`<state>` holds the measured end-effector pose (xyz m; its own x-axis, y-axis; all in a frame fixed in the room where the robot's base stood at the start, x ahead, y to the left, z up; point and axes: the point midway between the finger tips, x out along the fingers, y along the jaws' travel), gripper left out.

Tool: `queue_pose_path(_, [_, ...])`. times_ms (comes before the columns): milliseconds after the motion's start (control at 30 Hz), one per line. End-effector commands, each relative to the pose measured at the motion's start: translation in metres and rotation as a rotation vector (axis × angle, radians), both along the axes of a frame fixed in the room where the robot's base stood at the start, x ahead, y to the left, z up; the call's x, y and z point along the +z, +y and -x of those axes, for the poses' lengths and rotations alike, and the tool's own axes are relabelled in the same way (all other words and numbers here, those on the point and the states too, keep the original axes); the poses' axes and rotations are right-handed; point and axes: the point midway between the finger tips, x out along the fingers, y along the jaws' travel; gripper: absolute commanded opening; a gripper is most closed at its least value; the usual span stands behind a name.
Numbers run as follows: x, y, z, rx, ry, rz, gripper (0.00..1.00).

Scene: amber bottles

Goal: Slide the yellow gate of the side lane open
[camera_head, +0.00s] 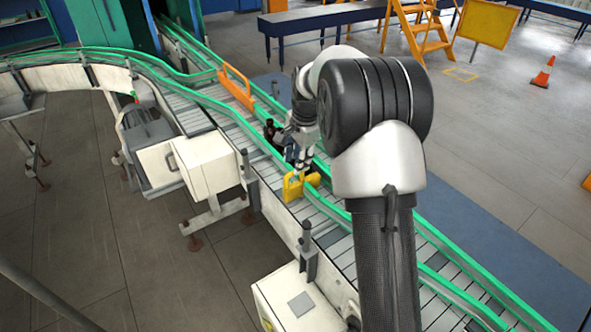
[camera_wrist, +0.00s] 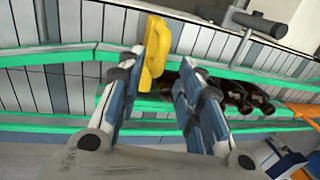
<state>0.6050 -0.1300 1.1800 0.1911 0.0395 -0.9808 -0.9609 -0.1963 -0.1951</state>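The yellow gate (camera_head: 293,188) stands across the green-railed side lane in the head view, with my gripper (camera_head: 303,170) right above and beside it. In the wrist view the gate's yellow handle (camera_wrist: 158,48) shows at the fingertips of my gripper (camera_wrist: 163,62), close to the left finger. The two fingers are apart with a gap between them. I cannot tell whether either finger touches the handle. Dark amber bottles (camera_wrist: 235,93) lie or stand in the lane to the right of the fingers; one also shows in the head view (camera_head: 270,130). My arm hides part of the lane.
An orange bar (camera_head: 236,88) crosses the lane farther up. White boxes (camera_head: 205,163) flank the conveyor on the left. Green rails (camera_head: 455,292) border the rollers. A yellow step ladder (camera_head: 424,30) and orange cone (camera_head: 543,72) stand far off on open floor.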

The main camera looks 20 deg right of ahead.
Motion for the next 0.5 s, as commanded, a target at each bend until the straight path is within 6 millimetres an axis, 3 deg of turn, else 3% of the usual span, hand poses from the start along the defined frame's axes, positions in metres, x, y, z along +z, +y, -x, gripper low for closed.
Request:
queue_pose_path(33, [-0.011,0.001,-0.001,0.0,0.002,-0.001,0.33])
queue_pose_path(200, [-0.031,0.002,-0.006,0.001,0.0,0.0,0.33])
queue_pose_path(500, [-0.039,0.002,-0.008,0.001,0.0,0.0,0.33])
